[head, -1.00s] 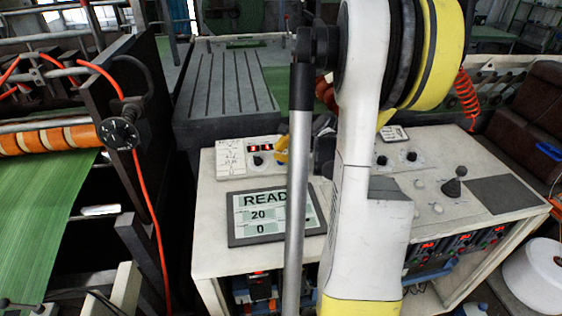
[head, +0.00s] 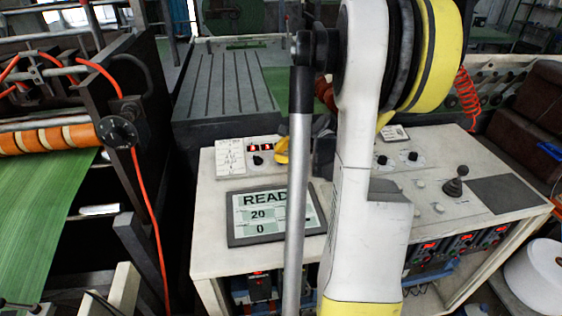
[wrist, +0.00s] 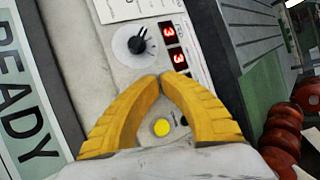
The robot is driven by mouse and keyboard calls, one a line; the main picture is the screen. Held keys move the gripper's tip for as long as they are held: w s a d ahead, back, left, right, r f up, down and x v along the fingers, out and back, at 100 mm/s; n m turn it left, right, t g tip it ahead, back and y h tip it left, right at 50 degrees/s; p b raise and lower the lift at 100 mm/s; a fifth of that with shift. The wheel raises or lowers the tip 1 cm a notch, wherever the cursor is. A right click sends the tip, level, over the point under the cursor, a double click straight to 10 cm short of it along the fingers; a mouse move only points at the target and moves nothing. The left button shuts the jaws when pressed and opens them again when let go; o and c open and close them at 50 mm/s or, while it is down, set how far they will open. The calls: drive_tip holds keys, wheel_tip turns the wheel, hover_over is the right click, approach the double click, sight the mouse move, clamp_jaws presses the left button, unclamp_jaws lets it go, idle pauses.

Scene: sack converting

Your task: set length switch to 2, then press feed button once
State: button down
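The black pointer knob (wrist: 138,42) on a white dial is near the top of the wrist view, just beyond my fingertips. It also shows on the console in the head view (head: 258,160). Its pointer tilts to the upper right in the wrist view; the dial marks are too small to read. Two red displays (wrist: 176,45) beside it each seem to read 3. A round yellow button (wrist: 161,128) shows between my fingers; its label is not visible. My gripper (wrist: 161,77) has its yellow fingertips together, empty, apart from the knob. It also shows in the head view (head: 282,150).
A screen (head: 276,213) on the console reads READY, 20 and 0, partly hidden by my arm. A joystick (head: 455,184) and further knobs (head: 412,156) are at the right. A dark frame with green web (head: 45,215) stands at the left.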

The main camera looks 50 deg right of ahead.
drive_tip(key=shift+f+b, duration=0.3)
drive_tip(key=shift+f, duration=0.05)
drive_tip(key=shift+r, duration=0.1)
idle(0.5)
drive_tip(key=shift+s+r+p, duration=0.1)
drive_tip(key=shift+r+p, duration=0.5)
drive_tip(key=shift+r, duration=0.15)
drive_tip(key=shift+s+a+r+p, duration=0.15)
drive_tip(key=shift+r+p, duration=0.45)
drive_tip(key=shift+r, duration=0.25)
drive_tip(key=shift+s+a+r+p, duration=0.1)
drive_tip(key=shift+a+r+p, duration=0.05)
drive_tip(key=shift+r+p, duration=0.6)
drive_tip(key=shift+s+a+r+p, duration=0.15)
drive_tip(key=shift+r+p, duration=0.35)
drive_tip(key=shift+r, duration=0.4)
drive_tip(key=shift+f, duration=0.1)
